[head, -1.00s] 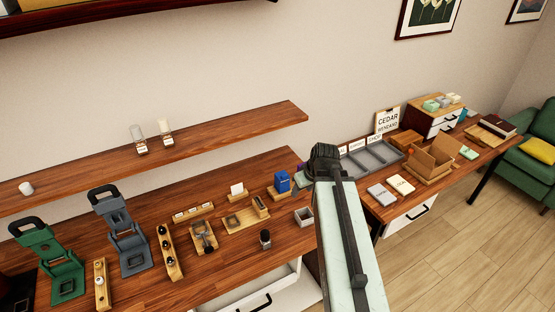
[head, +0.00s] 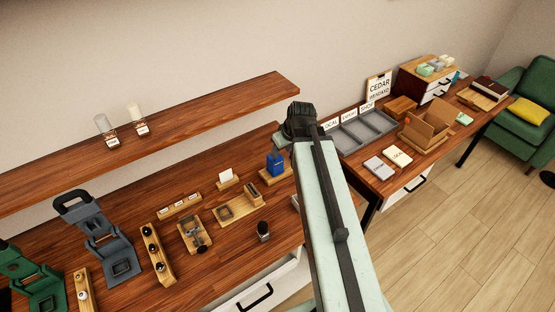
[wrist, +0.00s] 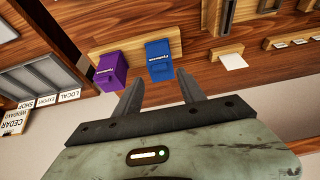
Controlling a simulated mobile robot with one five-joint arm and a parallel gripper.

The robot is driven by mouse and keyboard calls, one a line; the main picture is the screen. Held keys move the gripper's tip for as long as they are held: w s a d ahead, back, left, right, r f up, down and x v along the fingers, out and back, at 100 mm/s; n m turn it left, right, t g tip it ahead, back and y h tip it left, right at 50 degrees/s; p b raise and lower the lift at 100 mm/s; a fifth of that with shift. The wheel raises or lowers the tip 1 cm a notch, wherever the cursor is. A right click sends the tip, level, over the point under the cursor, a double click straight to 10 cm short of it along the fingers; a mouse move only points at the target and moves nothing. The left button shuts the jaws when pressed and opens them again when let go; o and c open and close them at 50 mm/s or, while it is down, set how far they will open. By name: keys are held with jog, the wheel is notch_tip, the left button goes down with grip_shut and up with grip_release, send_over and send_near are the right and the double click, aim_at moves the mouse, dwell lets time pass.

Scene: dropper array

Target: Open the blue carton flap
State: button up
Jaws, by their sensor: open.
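The blue carton (wrist: 158,60) stands on a wooden strip in the wrist view, with pale lettering on its face. It also shows in the head view (head: 276,164), just below and left of the end of my arm. A purple carton (wrist: 110,70) stands beside it in the wrist view. The state of the flap is too small to make out. In the head view my arm hides the purple carton.
A white card in a wooden holder (head: 227,178) stands left of the blue carton. A wooden shelf (head: 200,125) runs above the desk. A grey divided tray (head: 362,132) and an open cardboard box (head: 426,129) are on the right table.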

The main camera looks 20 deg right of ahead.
aim_at(278, 158)
jog(key=b+x, duration=0.3)
jog(key=x, duration=0.1)
jog(key=shift+f, duration=0.35)
jog(key=shift+r, duration=0.1)
